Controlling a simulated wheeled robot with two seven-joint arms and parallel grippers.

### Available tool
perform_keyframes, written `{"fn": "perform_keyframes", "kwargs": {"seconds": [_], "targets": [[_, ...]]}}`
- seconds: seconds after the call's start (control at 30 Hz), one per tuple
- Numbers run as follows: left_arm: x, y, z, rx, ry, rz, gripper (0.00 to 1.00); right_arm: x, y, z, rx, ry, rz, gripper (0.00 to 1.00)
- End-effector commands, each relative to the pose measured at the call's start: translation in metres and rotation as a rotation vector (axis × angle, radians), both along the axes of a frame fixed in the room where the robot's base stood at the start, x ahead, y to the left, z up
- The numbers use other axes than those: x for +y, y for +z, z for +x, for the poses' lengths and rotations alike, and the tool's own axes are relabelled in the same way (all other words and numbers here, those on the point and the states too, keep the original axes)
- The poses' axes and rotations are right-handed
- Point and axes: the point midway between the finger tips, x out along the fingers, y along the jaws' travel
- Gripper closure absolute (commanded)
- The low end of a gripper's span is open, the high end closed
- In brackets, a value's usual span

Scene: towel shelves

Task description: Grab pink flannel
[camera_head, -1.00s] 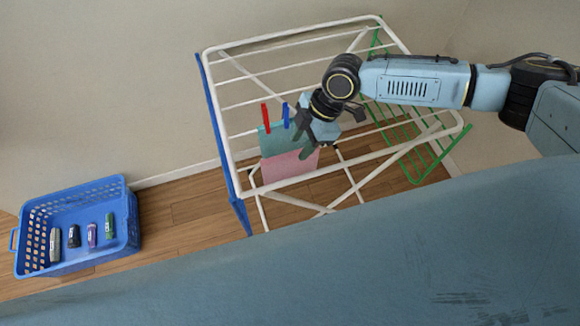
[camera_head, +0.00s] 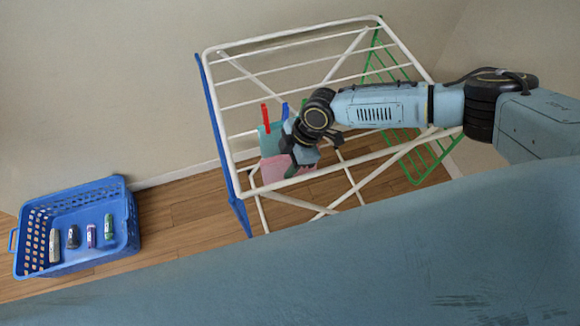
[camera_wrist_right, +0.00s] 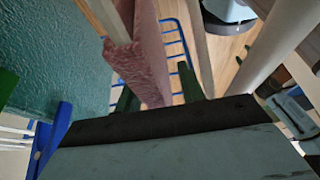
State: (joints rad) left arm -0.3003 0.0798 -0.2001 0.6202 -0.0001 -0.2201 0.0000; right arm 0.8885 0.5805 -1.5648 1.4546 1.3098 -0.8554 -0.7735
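The pink flannel (camera_head: 274,172) hangs on the white drying rack, partly behind a teal cloth and my gripper. It also shows edge-on in the right wrist view (camera_wrist_right: 152,55). My right gripper (camera_head: 294,170) is down at the rack, in front of the flannel's right part. In the right wrist view its two green fingers stand apart (camera_wrist_right: 158,88), with the lower part of the flannel between them; I see no clear grip on it. My left gripper is not in view.
The teal cloth (camera_head: 270,140) hangs beside the flannel, with a red peg (camera_head: 265,115) and a blue peg (camera_head: 285,111) above. White bars of the rack (camera_head: 340,168) surround the gripper. A blue basket (camera_head: 122,235) with several small items stands on the floor at left.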

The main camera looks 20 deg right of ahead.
Motion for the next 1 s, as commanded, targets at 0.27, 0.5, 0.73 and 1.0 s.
{"fn": "perform_keyframes", "kwargs": {"seconds": [0.27,0.5,0.73,1.0], "targets": [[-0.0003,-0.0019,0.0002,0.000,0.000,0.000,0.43,-0.0001,-0.0023,-0.0002,0.000,-0.001,0.001,0.61],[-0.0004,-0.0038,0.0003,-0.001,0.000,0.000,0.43,-0.0002,-0.0051,-0.0002,0.000,-0.001,0.000,0.61],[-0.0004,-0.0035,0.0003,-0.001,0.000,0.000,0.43,-0.0001,-0.0048,-0.0001,0.000,0.000,0.000,0.61],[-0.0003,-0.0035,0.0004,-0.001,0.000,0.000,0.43,-0.0001,-0.0047,0.0000,0.000,0.000,0.000,0.96]]}}
